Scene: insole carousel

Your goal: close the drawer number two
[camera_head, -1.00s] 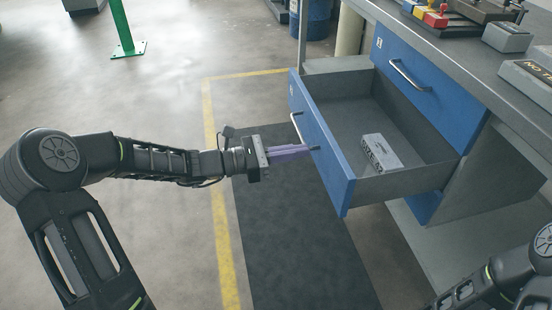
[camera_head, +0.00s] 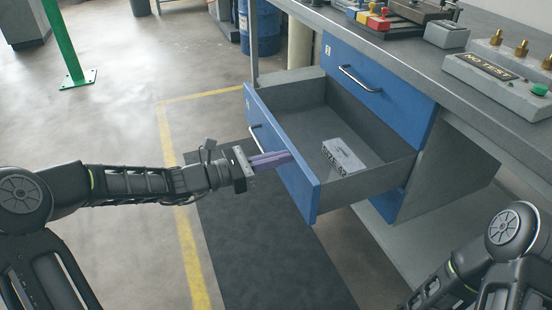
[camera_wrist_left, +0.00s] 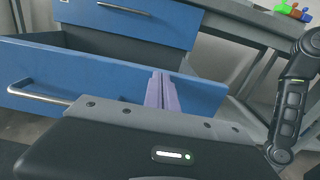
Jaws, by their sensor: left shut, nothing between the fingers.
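The open drawer (camera_head: 297,176) has a blue front and grey inside, and sticks out from the workbench below a shut blue drawer (camera_head: 380,88). A light grey box (camera_head: 344,156) with dark lettering lies in it. My left gripper (camera_head: 286,157) is shut and empty, its purple fingers at the outer face of the open drawer's front, right of its handle (camera_head: 256,136). In the left wrist view the fingers (camera_wrist_left: 162,78) reach the blue front (camera_wrist_left: 95,80); whether they touch it I cannot tell. My right arm shows at the lower right, its gripper out of view.
The bench top (camera_head: 440,70) above carries a grey test box (camera_head: 500,78), a smaller grey box (camera_head: 446,34) and coloured parts (camera_head: 368,16). A dark mat (camera_head: 262,245) lies on the floor before the drawer. A green post (camera_head: 66,45) stands at the back left.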

